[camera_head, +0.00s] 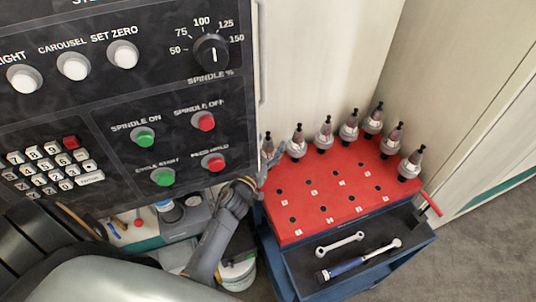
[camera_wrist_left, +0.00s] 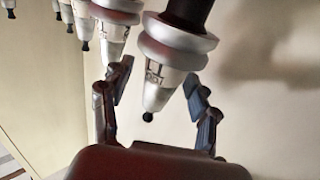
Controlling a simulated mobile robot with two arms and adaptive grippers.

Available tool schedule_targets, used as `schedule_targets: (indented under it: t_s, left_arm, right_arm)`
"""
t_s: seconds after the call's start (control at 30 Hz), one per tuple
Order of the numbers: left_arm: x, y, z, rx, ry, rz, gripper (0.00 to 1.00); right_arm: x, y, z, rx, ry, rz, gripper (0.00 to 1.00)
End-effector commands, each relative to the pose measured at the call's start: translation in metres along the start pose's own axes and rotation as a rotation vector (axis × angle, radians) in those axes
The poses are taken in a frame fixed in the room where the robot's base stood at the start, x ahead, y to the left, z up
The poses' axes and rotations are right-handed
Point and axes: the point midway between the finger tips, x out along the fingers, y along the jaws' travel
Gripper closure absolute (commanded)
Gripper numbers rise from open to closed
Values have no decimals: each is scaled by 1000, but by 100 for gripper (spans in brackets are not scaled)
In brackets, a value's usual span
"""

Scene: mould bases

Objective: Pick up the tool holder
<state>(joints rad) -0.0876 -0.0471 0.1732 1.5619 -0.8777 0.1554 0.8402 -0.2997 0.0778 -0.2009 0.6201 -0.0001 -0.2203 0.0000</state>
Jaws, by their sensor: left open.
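Several silver tool holders with black tips stand in the red-topped rack (camera_head: 290,232). The nearest tool holder (camera_head: 267,146) is at the rack's left end, partly hidden by the control panel edge and my gripper. My left gripper (camera_head: 272,164) is open beside it. In the left wrist view, which looks upside down, a silver tapered tool holder (camera_wrist_left: 160,62) is between the spread fingers of my left gripper (camera_wrist_left: 157,80). Gaps show on both sides, so the fingers are apart from it. My right gripper is out of view.
A dark control panel (camera_head: 150,105) with buttons stands close on the left. A white bucket (camera_head: 238,272) stands below my left arm. Pale walls close in behind the rack.

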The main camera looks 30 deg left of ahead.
Motion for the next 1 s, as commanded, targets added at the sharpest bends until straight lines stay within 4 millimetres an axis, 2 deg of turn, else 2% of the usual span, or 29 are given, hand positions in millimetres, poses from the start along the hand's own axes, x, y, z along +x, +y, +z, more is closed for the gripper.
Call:
schedule_targets:
  t_s: [0.03,0.3,0.33,0.77,1.0]
  left_arm:
    - [0,0,0,0,0,0,42]
    - [0,0,0,0,0,0,97]
    - [0,0,0,0,0,0,100]
    - [1,0,-6,0,10,2,100]
    - [1,0,-23,3,12,4,100]
  right_arm:
    - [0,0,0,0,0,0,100]
    - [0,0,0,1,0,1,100]
    - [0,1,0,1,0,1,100]
    - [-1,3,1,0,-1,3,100]
    - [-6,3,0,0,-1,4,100]
